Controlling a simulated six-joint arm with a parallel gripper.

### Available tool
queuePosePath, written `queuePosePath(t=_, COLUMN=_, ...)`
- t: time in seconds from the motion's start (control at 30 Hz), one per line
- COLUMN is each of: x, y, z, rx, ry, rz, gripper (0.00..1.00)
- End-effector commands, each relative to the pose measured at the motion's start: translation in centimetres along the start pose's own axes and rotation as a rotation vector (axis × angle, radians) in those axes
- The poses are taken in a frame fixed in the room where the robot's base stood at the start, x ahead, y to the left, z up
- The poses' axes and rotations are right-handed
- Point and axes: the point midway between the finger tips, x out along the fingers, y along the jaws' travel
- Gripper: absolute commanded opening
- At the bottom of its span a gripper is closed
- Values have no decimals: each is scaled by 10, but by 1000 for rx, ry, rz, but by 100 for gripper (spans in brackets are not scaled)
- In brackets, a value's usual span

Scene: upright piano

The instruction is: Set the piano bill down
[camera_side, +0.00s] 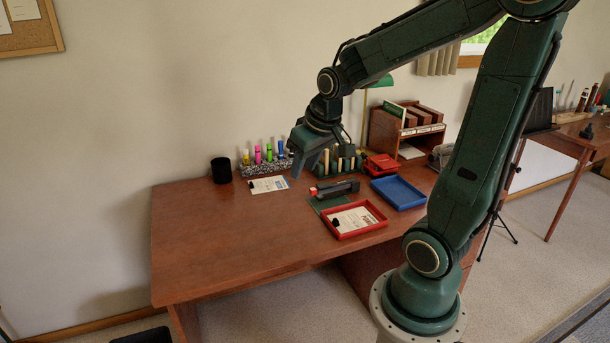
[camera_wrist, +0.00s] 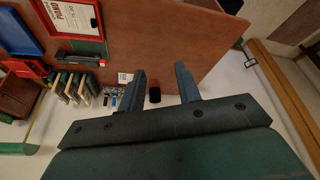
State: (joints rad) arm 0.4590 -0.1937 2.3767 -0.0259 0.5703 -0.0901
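The piano bill (camera_side: 355,219) is a white sheet with a black clip, lying flat in the red tray (camera_side: 368,234) at the desk's front right. In the wrist view the bill (camera_wrist: 72,17) shows the printed word PIANO, at the top left, partly cut off by the frame. My gripper (camera_side: 311,166) hangs above the back of the desk, behind and left of the red tray, apart from the bill. In the wrist view my gripper (camera_wrist: 160,88) has its two fingers spread wide with nothing held between them.
Another clipped paper (camera_side: 269,185) lies near the markers (camera_side: 268,155). A black cup (camera_side: 221,170) stands at the back left. A blue tray (camera_side: 398,192) and a black-and-red stapler-like tool (camera_side: 336,188) are near the red tray.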

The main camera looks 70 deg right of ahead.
Motion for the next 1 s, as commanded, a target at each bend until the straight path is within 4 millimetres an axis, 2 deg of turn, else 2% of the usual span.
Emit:
queuePosePath(t=0.03, x=-12, y=-12, z=4, rx=-30, ry=15, rz=-12, gripper=34)
queuePosePath(t=0.2, x=-44, y=-42, z=25, rx=-110, ry=42, rz=-49, gripper=34)
queuePosePath(t=0.5, x=-90, y=-78, z=73, rx=-242, ry=87, rz=-123, gripper=34)
queuePosePath(t=0.73, x=-107, y=-86, z=99, rx=-303, ry=104, rz=-162, gripper=34)
queuePosePath(t=1.0, x=-110, y=-87, z=105, rx=-313, ry=105, rz=-169, gripper=34)
